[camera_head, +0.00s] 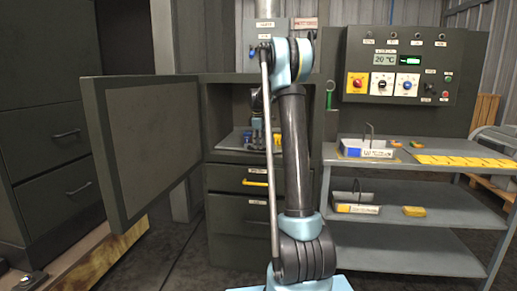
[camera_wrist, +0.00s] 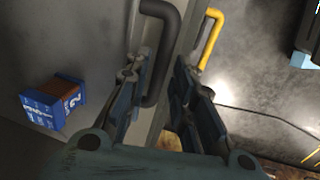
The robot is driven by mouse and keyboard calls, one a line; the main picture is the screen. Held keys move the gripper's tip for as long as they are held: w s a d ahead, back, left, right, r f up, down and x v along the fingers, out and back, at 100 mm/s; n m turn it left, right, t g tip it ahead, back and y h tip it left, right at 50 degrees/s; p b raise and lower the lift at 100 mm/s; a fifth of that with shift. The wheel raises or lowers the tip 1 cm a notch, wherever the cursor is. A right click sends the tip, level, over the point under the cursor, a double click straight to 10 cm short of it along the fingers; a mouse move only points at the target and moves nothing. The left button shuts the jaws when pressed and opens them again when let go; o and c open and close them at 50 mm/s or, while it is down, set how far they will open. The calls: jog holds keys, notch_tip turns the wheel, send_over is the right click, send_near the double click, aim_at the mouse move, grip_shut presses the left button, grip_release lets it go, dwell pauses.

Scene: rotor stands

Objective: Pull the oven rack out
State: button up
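The oven rack (camera_head: 233,141) is a grey shelf inside the open oven chamber in the head view. In the wrist view the grey rack surface (camera_wrist: 105,35) fills the left, with a dark bent handle (camera_wrist: 172,45) at its front edge. My gripper (camera_wrist: 158,70) is open. Its two fingers stand apart on either side of the handle's lower part, and I see no clear contact. In the head view my gripper (camera_head: 257,136) is small and partly hidden by my arm, at the chamber's front. A blue and brown coil-like block (camera_wrist: 52,102) sits on the rack.
The oven door (camera_head: 150,140) stands wide open at left. A drawer with a yellow handle (camera_head: 255,183) is below the chamber; this handle also shows in the wrist view (camera_wrist: 210,40). A control panel (camera_head: 400,65) and a grey shelf table (camera_head: 400,172) stand at right.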

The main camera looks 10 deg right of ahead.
jog(key=shift+w+f, duration=0.15)
jog(key=shift+f, duration=0.75)
grip_shut()
jog(key=s+a, duration=0.3)
jog(key=s, duration=0.8)
jog(key=s+a, duration=0.4)
jog(key=s, duration=0.8)
jog(key=s+a, duration=0.4)
jog(key=s, duration=0.8)
jog(key=shift+a, duration=0.1)
grip_release()
